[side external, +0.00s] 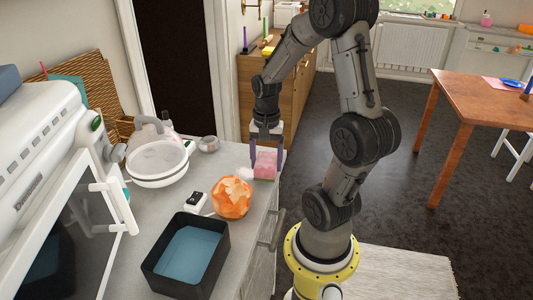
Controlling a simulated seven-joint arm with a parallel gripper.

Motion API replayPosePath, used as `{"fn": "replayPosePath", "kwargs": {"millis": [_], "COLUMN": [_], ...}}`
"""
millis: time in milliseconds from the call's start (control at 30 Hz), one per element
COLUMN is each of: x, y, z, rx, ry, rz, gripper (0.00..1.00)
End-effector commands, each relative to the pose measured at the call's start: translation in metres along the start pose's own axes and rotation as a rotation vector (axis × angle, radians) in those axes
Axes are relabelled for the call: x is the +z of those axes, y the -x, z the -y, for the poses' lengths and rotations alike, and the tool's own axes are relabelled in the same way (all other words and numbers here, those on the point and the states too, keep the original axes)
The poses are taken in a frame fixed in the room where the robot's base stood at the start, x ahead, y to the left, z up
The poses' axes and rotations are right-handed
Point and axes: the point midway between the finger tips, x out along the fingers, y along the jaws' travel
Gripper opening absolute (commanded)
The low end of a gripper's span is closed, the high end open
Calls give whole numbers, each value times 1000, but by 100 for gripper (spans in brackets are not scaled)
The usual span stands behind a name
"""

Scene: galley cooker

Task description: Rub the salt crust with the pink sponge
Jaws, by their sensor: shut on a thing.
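The pink sponge (265,168) is between the two fingers of my gripper (267,153), which is shut on it. The gripper points down over the far right end of the grey counter. A small white patch (244,173), which looks like the salt crust, lies on the counter just left of the sponge. The sponge is at or very near the counter top; I cannot tell whether its underside touches it. I also cannot tell whether it touches the white patch or hides part of it.
An orange patterned ball (232,198) sits close in front of the white patch. A black bin with blue inside (154,268), a small black-and-white device (194,200) and a white bowl (157,182) stand on the counter (262,215). The counter's right edge is close to the sponge.

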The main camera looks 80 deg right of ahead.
Motion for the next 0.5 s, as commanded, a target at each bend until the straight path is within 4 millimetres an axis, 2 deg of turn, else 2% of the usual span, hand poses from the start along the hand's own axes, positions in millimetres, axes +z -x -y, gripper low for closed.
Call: {"fn": "replayPosePath", "kwargs": {"millis": [100, 133, 167, 500], "x": [1, 0, -1, -4], "y": [-17, -16, -14, -17], "z": [-1, 3, 7, 38], "rx": [4, 1, 0, 0], "ry": [0, 2, 3, 3], "rz": [5, 1, 0, 0], "gripper": [30, 30, 23, 22]}}
